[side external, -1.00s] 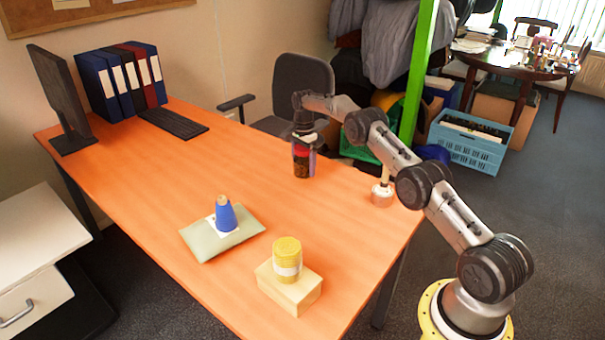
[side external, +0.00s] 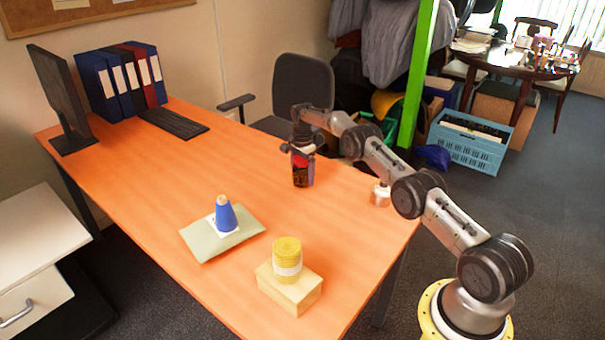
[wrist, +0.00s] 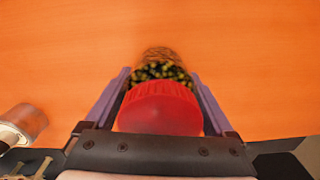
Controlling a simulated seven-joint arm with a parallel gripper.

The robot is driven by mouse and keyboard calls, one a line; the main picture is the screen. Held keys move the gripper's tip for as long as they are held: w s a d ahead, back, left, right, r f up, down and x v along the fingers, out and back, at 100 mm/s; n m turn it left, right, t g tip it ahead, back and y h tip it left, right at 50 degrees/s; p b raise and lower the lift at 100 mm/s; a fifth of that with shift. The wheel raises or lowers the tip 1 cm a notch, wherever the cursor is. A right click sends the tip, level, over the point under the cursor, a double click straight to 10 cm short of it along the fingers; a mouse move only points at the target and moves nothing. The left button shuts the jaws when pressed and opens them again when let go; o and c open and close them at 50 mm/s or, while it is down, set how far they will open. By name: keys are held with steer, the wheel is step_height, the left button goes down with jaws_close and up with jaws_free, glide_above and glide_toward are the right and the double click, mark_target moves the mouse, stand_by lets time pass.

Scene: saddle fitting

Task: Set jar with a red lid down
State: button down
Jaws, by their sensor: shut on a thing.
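The jar with a red lid (side external: 302,175) is upright under my gripper (side external: 302,150), over the far right part of the orange table (side external: 200,165). In the wrist view the red lid (wrist: 160,108) sits between the two purple fingers of my gripper (wrist: 160,90), which are shut on the jar. Dark, speckled contents show past the lid. The jar's base looks at or close to the tabletop; I cannot tell whether it touches.
A metal cylinder (side external: 380,196) stands near the right table edge, partly behind my arm. A yellow jar (side external: 287,254) stands on a wooden block (side external: 290,292). The tabletop left of the held jar is clear.

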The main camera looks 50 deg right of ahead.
mark_target(296, 170)
jaws_free()
steer(key=shift+f, duration=0.1)
